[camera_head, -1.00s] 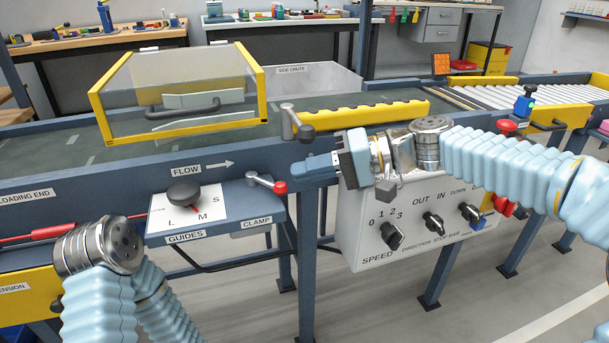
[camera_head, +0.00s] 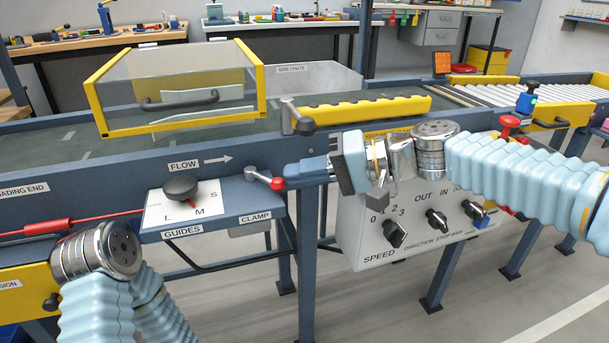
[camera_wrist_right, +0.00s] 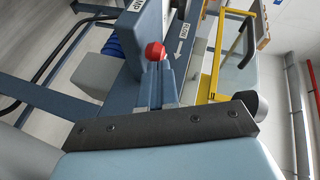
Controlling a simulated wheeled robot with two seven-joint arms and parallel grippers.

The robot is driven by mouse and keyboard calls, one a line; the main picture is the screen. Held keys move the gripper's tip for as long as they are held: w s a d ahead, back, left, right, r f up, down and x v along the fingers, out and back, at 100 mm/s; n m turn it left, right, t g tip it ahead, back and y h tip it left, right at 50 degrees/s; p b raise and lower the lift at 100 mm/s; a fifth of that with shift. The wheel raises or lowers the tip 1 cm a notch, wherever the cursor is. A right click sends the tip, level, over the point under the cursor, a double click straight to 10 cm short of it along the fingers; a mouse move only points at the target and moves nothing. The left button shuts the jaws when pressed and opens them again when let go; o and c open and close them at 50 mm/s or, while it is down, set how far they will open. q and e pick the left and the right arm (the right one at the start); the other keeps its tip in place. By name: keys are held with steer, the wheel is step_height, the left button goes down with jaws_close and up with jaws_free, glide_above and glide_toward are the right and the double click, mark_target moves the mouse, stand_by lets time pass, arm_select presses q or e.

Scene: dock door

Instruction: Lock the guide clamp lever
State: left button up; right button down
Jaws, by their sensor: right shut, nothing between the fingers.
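The guide clamp lever is a short metal lever with a red ball knob (camera_head: 278,184). It sits on the blue shelf above the CLAMP label (camera_head: 255,217) and points right toward the front in the head view. My right gripper (camera_head: 289,172) is shut and empty, its blue fingertips right beside the red knob. In the right wrist view the red knob (camera_wrist_right: 155,51) shows just beyond the closed fingertips (camera_wrist_right: 158,72); I cannot tell whether they touch. My left wrist shows at the lower left of the head view, but its fingers do not show.
The guides dial (camera_head: 181,189) with S, M, L marks is left of the lever. A grey handle post (camera_head: 295,118) stands behind the right gripper. The control box (camera_head: 365,245) with several knobs hangs below my right wrist. A yellow-framed guard (camera_head: 178,128) stands over the belt.

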mark_target(280, 187)
steer(key=s+m+t+b, duration=0.1)
steer(key=s+a+m+t+b, duration=0.1)
steer(key=m+t+h+b, duration=0.1)
steer(key=t+b, duration=0.1)
steer(key=shift+s+a+f, duration=0.2)
steer(key=shift+s+a, duration=0.05)
steer(key=shift+s, duration=0.15)
steer(key=shift+s+a+r+b, duration=0.15)
steer(key=shift+s+a+b, duration=0.45)
steer(key=shift+s+a, duration=0.2)
steer(key=shift+a, duration=0.1)
